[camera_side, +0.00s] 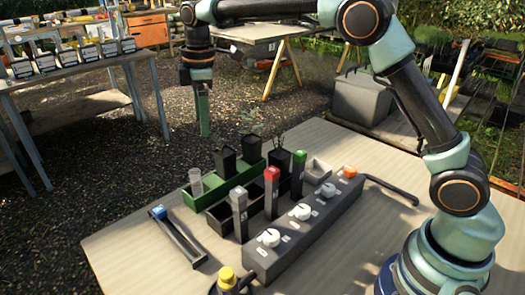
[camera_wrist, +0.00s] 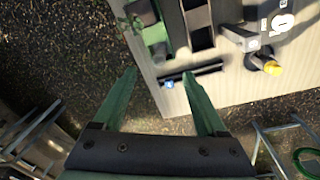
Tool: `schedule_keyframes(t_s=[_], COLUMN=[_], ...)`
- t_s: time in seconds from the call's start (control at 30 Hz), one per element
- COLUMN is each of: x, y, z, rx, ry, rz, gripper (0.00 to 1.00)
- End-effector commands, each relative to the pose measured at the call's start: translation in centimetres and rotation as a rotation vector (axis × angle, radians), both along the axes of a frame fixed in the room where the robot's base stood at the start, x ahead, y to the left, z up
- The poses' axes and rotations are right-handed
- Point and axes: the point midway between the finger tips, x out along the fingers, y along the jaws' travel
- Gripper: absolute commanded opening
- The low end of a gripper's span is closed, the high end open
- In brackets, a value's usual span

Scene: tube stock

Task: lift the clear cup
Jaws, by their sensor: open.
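The clear cup (camera_side: 196,184) is a small see-through tumbler. It stands upright at the left end of the green tray (camera_side: 222,214) in the side view. The tray's green end (camera_wrist: 154,36) shows near the top of the wrist view, where I cannot clearly make out the cup. My gripper (camera_side: 204,132) hangs pointing down, higher than the cup and apart from it, beyond the table's far left edge.
Dark pots (camera_side: 225,162) with plants stand in the tray. A grey knob panel (camera_side: 305,228) and a blue-ended dark bar (camera_side: 178,235) lie nearby. The table's left front is clear.

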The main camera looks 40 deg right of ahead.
Motion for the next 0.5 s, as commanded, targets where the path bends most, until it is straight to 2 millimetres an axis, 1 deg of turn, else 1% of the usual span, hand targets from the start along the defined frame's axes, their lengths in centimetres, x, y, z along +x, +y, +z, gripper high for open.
schedule_keyframes(t_s=[0.03,0.1,0.2,0.43,0.5], x=[0.7,1.4,2.0,2.3,2.3], y=[0.7,1.5,2.3,3.0,3.0], z=[-1.3,-2.6,-4.1,-5.9,-6.8], rx=[-0.007,-0.015,-0.021,-0.027,-0.027], ry=[0.019,0.040,0.061,0.081,0.082], rz=[0.048,0.109,0.176,0.235,0.235], gripper=[0.74,0.74,0.74,0.74,0.74])
